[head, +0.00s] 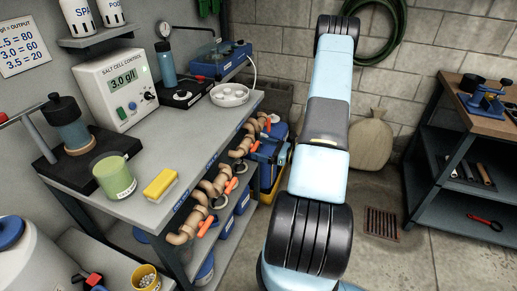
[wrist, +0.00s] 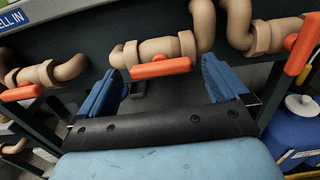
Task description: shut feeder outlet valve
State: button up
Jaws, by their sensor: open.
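Several tan pipe valves with orange lever handles run under the bench's front edge. In the wrist view, one valve's orange handle (wrist: 157,68) lies roughly along its pipe, in line with the gap between my fingers. My gripper (wrist: 162,76) is open and empty, its blue fingers to either side of that handle; whether they touch it is unclear. Another orange handle (wrist: 22,92) lies along its pipe at left, and one at right (wrist: 304,48) stands steeply across its pipe. No label naming the feeder outlet is readable.
The grey bench (head: 185,143) carries a salt cell control box (head: 118,84), a green cup (head: 113,176) and a yellow sponge (head: 160,184). Blue bins (head: 224,226) stand below the pipes. A blue container (wrist: 297,125) is close at right. A workbench (head: 492,115) stands at far right.

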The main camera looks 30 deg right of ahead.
jog(key=shift+x, duration=0.8)
jog(key=c, duration=0.9)
jog(key=shift+c, duration=0.2)
